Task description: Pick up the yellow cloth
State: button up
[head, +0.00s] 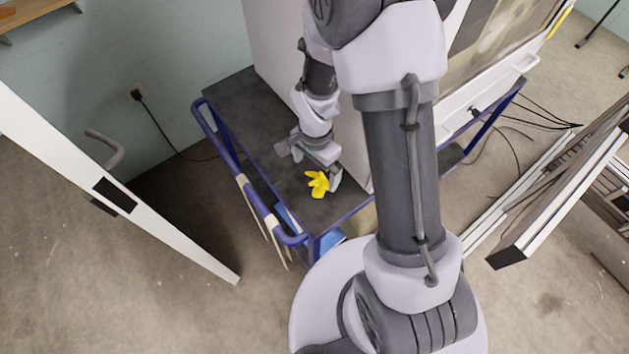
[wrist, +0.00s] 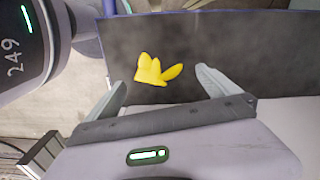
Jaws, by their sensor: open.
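The yellow cloth (head: 317,184) lies crumpled, with several pointed lobes, on the dark top of a blue-framed cart (head: 225,95). In the wrist view the cloth (wrist: 156,71) lies beyond the fingertips, between their lines and nearer the middle of the gap. My gripper (head: 325,175) is right beside the cloth in the head view. In the wrist view my gripper (wrist: 160,77) has its two grey fingers spread wide, with nothing held between them. I cannot tell the exact height of the fingers above the cart top.
A large white box-like unit (head: 275,45) stands on the cart, close to the right of my gripper. The blue handle rail (head: 222,135) runs along the cart's left edge. A white door-like panel (head: 130,195) stands at the left. Cart top around the cloth is bare.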

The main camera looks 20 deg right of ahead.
aim_at(316, 179)
notch_tip(316, 179, down, 8)
jog(key=b, duration=0.3)
jog(key=shift+s+r, duration=0.15)
jog(key=shift+r, duration=0.2)
jog(key=c, duration=1)
